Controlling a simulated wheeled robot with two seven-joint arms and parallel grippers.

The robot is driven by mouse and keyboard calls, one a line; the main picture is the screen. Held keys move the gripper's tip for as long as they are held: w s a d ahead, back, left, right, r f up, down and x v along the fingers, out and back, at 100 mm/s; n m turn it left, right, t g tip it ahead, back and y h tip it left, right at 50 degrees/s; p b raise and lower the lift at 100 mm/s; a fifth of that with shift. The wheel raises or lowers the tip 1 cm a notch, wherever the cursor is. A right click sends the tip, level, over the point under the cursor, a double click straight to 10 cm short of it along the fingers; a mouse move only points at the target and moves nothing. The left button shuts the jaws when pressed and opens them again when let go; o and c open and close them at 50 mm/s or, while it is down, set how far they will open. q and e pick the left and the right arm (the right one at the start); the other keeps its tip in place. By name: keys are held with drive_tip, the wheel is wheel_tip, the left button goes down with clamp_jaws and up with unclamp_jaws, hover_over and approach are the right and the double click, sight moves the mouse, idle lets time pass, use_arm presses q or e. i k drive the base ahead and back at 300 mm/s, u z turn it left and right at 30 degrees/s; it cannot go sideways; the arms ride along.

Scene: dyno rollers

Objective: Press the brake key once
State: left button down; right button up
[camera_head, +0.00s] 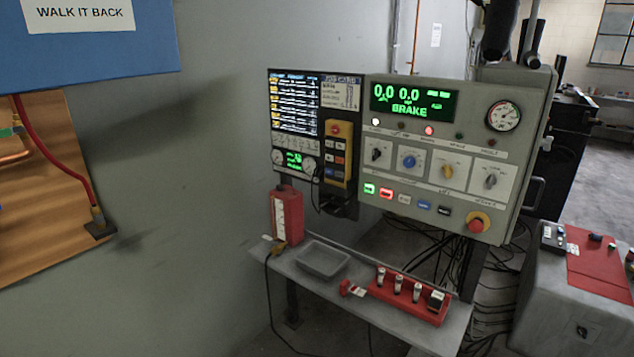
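A grey control panel (468,200) hangs in the middle right of the head view. Its green display (413,101) reads 0.0, 0.0 and BRAKE. Under the dials is a row of small keys: green (369,188), red (386,193), white (404,199), blue (424,205) and black (444,211). A yellow pendant (339,155) with small keys and a red button on top hangs left of the panel. The key labels are too small to read, so I cannot tell which is the brake key. Neither of my grippers is in view.
A red mushroom button (477,223) sits at the panel's lower right. Below is a grey shelf (330,291) with a grey tray (323,260), a red canister (287,215) and a red rack (411,300). Black cables hang behind. A grey block (560,300) stands at right.

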sight(386, 193)
drive_tip(key=u, duration=0.1)
drive_tip(key=i, duration=1.1)
drive_tip(key=z, duration=0.8)
drive_tip(key=i, duration=0.55)
drive_tip(key=z, duration=0.5)
